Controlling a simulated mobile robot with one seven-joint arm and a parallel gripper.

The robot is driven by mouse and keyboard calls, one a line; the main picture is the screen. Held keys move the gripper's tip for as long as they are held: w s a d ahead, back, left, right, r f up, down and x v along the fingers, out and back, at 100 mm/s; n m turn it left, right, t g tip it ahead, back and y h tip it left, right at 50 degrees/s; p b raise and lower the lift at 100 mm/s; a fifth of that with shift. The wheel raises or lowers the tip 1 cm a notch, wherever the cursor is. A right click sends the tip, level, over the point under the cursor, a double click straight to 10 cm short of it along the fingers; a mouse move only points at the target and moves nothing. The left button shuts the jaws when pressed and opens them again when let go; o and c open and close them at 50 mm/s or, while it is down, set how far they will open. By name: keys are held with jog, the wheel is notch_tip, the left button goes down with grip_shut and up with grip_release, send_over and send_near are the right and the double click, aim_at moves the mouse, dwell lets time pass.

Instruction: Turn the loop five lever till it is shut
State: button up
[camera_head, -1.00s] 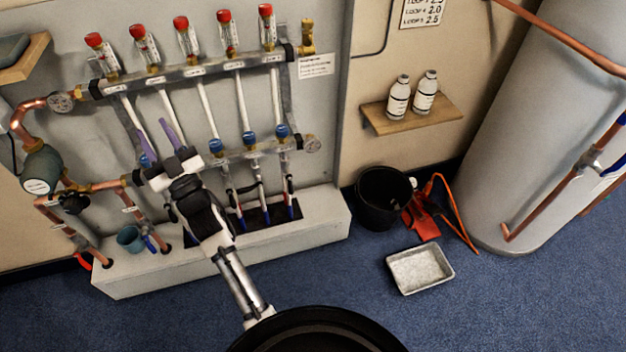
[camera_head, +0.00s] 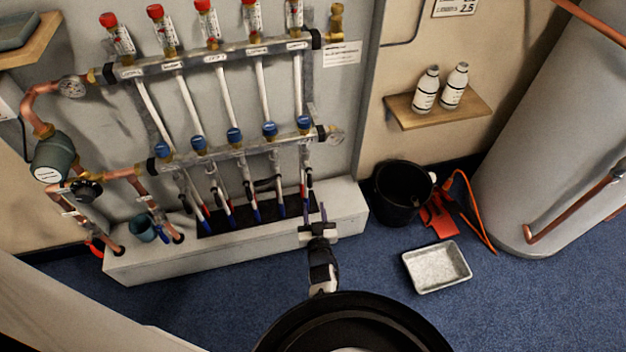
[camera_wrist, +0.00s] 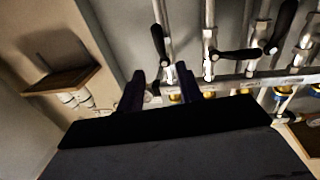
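The manifold has five loops in a row under its lower bar (camera_head: 218,154); I cannot read loop numbers there. The rightmost loop's black lever shows in the wrist view as the leftmost lever (camera_wrist: 158,42). It lies roughly along its pipe, slightly tilted. The neighbouring lever (camera_wrist: 235,54) lies across its pipe. My gripper (camera_head: 315,212) is in front of the box's right end, below the rightmost loop. In the wrist view its two dark fingers (camera_wrist: 160,85) stand apart with an empty gap. The lever is beyond the fingertips, apart from them.
A white box (camera_head: 345,208) projects under the manifold. A black bucket (camera_head: 385,210), red tool (camera_head: 438,217) and metal tray (camera_head: 437,268) are on the floor to the right. A wooden shelf (camera_head: 468,112) holds two white bottles.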

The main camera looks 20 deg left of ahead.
aim_at(310, 182)
jog(key=b+x, duration=0.4)
jog(key=x, duration=0.7)
jog(key=shift+f+b, duration=0.1)
jog(key=shift+b, duration=0.3)
jog(key=shift+w+a, duration=0.25)
jog(key=shift+w, duration=0.2)
grip_shut()
